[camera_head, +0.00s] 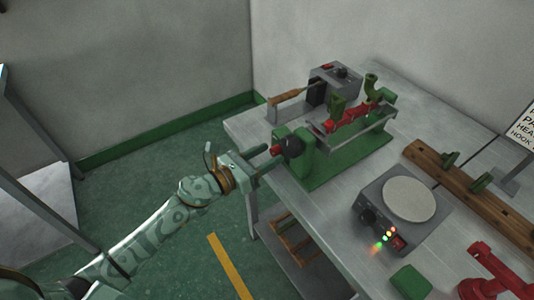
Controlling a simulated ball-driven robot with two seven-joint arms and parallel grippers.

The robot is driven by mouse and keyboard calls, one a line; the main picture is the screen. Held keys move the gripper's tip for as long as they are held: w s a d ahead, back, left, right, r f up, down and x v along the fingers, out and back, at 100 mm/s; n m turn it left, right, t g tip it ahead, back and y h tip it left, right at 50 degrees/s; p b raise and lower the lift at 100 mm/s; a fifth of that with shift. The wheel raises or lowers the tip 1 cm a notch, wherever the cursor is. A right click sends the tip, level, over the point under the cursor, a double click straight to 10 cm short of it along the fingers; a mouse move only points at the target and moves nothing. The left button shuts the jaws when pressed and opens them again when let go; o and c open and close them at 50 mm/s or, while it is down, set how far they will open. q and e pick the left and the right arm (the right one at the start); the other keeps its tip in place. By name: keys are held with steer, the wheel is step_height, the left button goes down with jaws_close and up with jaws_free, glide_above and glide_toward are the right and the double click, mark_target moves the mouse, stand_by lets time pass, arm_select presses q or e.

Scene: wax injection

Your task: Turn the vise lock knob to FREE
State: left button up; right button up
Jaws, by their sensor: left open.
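The green vise (343,160) stands on the near left part of the metal table, with a red piece (352,117) lying along its top. At its left end is a dark round knob (293,146) with a red part (276,150) sticking out to the left; I take this for the lock knob. Its markings are too small to read. My left gripper (264,160) is open just left of the knob, with its fingers pointing at the red part. I cannot tell whether they touch it. My right gripper is out of view.
A grey box (335,85) with a wooden-handled tool (287,97) stands behind the vise. A hot plate (409,199) with lit lamps, a green block (410,281) and a wooden rail (468,187) are to the right. The table's left edge runs below my gripper.

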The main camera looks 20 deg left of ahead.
arm_select(q)
steer(key=shift+w+d, duration=0.2)
steer(key=shift+w, duration=0.1)
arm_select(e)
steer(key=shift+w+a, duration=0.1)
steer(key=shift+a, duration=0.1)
arm_select(q)
steer(key=c, duration=1)
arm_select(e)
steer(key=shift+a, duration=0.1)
